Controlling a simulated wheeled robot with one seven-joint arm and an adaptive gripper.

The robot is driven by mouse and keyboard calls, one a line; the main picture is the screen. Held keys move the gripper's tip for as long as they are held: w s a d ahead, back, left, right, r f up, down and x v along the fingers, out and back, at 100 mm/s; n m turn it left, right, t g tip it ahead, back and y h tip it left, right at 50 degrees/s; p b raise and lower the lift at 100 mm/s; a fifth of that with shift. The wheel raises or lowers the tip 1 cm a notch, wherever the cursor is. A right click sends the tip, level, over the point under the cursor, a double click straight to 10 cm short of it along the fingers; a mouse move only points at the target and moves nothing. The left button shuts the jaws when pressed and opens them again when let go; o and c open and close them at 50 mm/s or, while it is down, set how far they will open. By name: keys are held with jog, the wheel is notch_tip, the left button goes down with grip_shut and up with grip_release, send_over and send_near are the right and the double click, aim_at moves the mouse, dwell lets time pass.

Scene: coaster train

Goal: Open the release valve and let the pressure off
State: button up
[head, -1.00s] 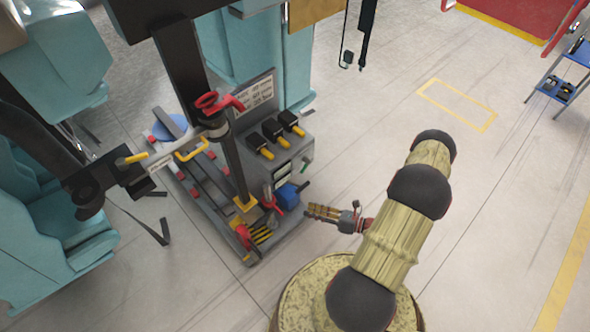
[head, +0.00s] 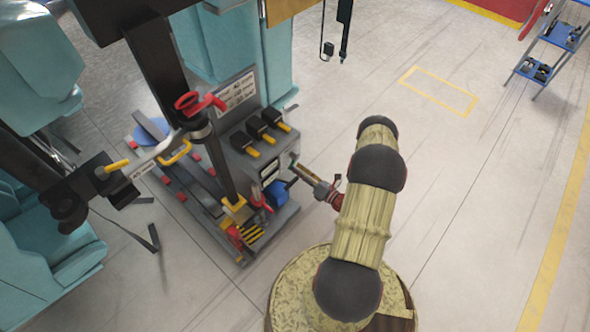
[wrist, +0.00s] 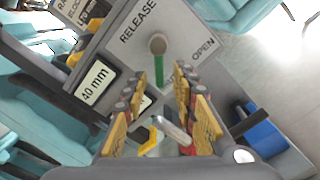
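The release valve shows in the wrist view as a green lever (wrist: 159,70) on a round brown pivot (wrist: 158,44). It is on a grey panel (wrist: 190,25) marked RELEASE and OPEN, and the lever points down in the picture. My gripper (wrist: 157,86) is open, its yellow-padded fingers either side of the lever's lower end; I cannot tell whether they touch it. In the head view my gripper (head: 295,168) is at the console's right side, and the lever is too small to make out clearly.
A display reading 40 mm (wrist: 96,85) is left of the lever. A blue box (wrist: 265,135) sits to the right in the wrist view. In the head view, yellow-tipped black levers (head: 268,127) top the console, and a red-handled post (head: 200,103) stands beside it.

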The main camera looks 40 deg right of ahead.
jog(key=shift+w+a, duration=0.1)
jog(key=shift+w, duration=0.8)
jog(key=shift+c, duration=1.3)
jog(key=c, duration=0.4)
grip_shut()
